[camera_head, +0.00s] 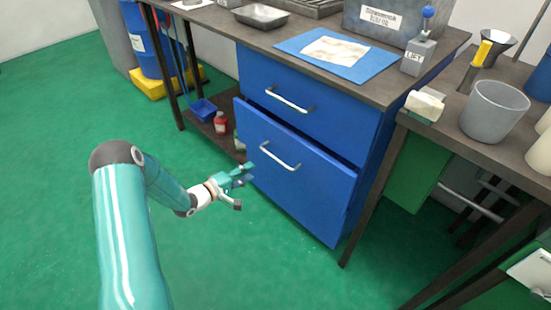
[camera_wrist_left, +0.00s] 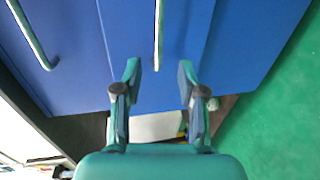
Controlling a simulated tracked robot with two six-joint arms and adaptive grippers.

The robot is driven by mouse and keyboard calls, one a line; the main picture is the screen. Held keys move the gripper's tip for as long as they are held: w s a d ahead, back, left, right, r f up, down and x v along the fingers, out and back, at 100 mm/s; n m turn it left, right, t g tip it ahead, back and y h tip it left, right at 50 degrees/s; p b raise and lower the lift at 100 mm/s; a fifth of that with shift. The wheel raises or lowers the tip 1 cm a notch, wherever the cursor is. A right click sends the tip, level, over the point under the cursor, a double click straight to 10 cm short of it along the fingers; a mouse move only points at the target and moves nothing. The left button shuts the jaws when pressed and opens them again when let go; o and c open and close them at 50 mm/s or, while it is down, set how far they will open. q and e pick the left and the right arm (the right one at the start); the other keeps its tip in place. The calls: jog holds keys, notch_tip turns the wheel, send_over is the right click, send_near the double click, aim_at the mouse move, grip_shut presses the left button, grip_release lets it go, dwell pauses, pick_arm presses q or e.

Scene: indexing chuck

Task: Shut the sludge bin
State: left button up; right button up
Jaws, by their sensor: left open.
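The lower drawer front (camera_head: 300,190) of the blue cabinet, which appears to be the sludge bin though no label shows on it, stands out a little from the cabinet, with a dark gap along its top edge. Its silver handle (camera_head: 280,157) is on the upper part of the front. My left gripper (camera_head: 243,183) is open and empty, low in front of the drawer's left side, below and left of the handle. In the left wrist view, my open fingers (camera_wrist_left: 160,85) point at the blue front, with the handle (camera_wrist_left: 158,35) ahead of them. My right gripper is not visible.
The upper drawer (camera_head: 310,100) is flush above. A table with a grey bucket (camera_head: 494,110) stands to the right. The green floor (camera_head: 50,150) at left is clear.

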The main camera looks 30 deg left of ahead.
aim_at(275, 157)
pick_arm(q)
jog(key=b+x, duration=0.2)
jog(key=x, duration=1.1)
jog(key=shift+c, duration=0.2)
grip_shut()
